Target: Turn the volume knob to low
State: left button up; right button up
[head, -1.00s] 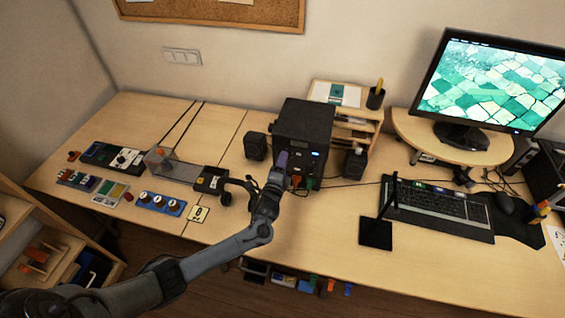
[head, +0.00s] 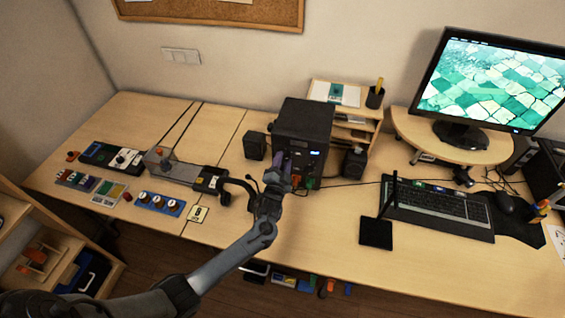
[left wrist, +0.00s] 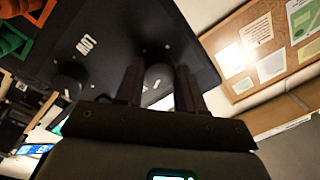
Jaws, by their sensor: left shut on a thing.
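The black box (head: 304,122) stands near the back of the desk, its front panel partly hidden by my left gripper (head: 284,172). In the left wrist view my left gripper (left wrist: 158,84) has its two dark fingers on either side of a round dark knob (left wrist: 157,76) on the box's panel, and is shut on it. A second dark knob (left wrist: 72,76) sits to the left, clear of the fingers. The pointer of the held knob cannot be made out. My right gripper is not in view.
Small speakers stand left (head: 255,146) and right (head: 355,164) of the box. Orange (left wrist: 30,7) and green (left wrist: 12,40) connectors are close to the panel's edge. A black stand (head: 377,231) and keyboard (head: 439,208) lie to the right. The desk front is mostly clear.

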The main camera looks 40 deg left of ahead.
pick_arm(q)
jog(key=shift+n, duration=0.3)
jog(key=o, duration=1)
jog(key=shift+o, duration=0.2)
jog(key=v, duration=1)
jog(key=shift+s+p, duration=0.4)
jog(key=shift+p, duration=0.05)
jog(key=shift+d+f, duration=0.1)
jog(key=shift+d, duration=0.05)
